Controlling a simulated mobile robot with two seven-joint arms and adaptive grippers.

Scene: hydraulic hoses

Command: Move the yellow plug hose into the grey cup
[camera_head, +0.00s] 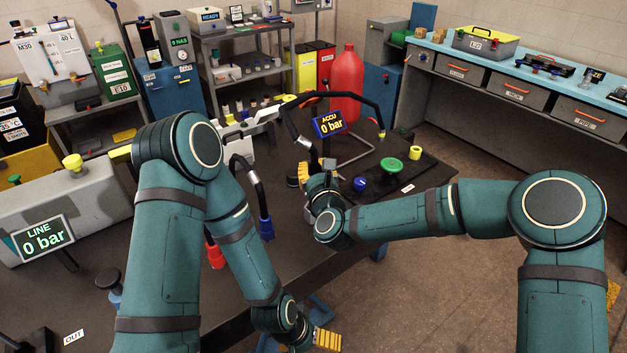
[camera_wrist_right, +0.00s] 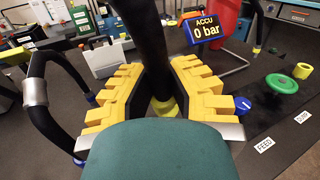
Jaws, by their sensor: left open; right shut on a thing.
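The yellow plug hose is a thick black hose (camera_wrist_right: 147,40) with a yellow plug (camera_wrist_right: 165,106) at its lower end, seen in the right wrist view. My right gripper (camera_wrist_right: 158,88) is shut around the hose just above the plug. In the head view, my right gripper (camera_head: 305,176) is over the dark table near its far right part, and the plug is hidden there. My left gripper (camera_head: 327,341) is open and low at the bottom edge, off the table's front, with nothing seen in it. I cannot make out the grey cup in either view.
Blue (camera_head: 360,184), green (camera_head: 391,166) and yellow (camera_head: 414,152) knobs stand right of my right gripper. The ACCU display (camera_head: 329,124) is behind it. A red bottle (camera_head: 347,88) stands farther back.

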